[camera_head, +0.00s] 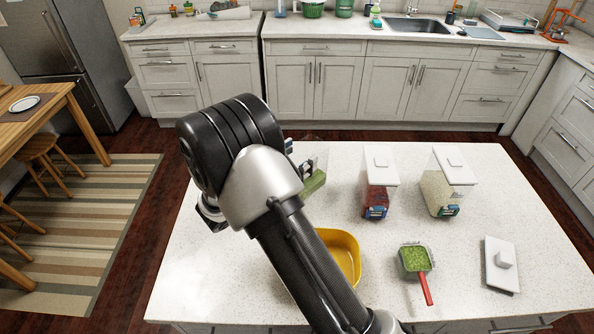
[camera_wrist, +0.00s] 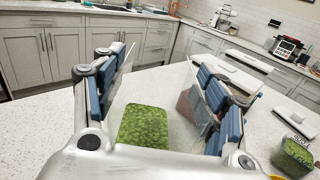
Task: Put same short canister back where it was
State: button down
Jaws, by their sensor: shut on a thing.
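A clear canister with green contents (camera_wrist: 143,126) is between the blue finger pads of my gripper (camera_wrist: 160,80). The gripper is shut on it. Its top looks open, with no lid on it. In the head view the same canister (camera_head: 316,181) shows beside my wrist, over the far left part of the white counter (camera_head: 240,235). My arm hides most of the gripper and part of the canister there. I cannot tell whether the canister's base touches the counter.
A red-filled canister (camera_head: 377,185) and a pale-filled canister (camera_head: 440,192), both white-lidded, stand to the right. A smaller green-filled container (camera_head: 413,260) with a red handle, a loose white lid (camera_head: 501,265) and a yellow bowl (camera_head: 346,250) are nearer. The counter's left is clear.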

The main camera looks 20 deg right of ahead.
jog(key=shift+f+b, duration=0.5)
jog(key=shift+f, duration=1.5)
jog(key=shift+f, duration=0.15)
jog(key=shift+c, duration=1.7)
grip_release()
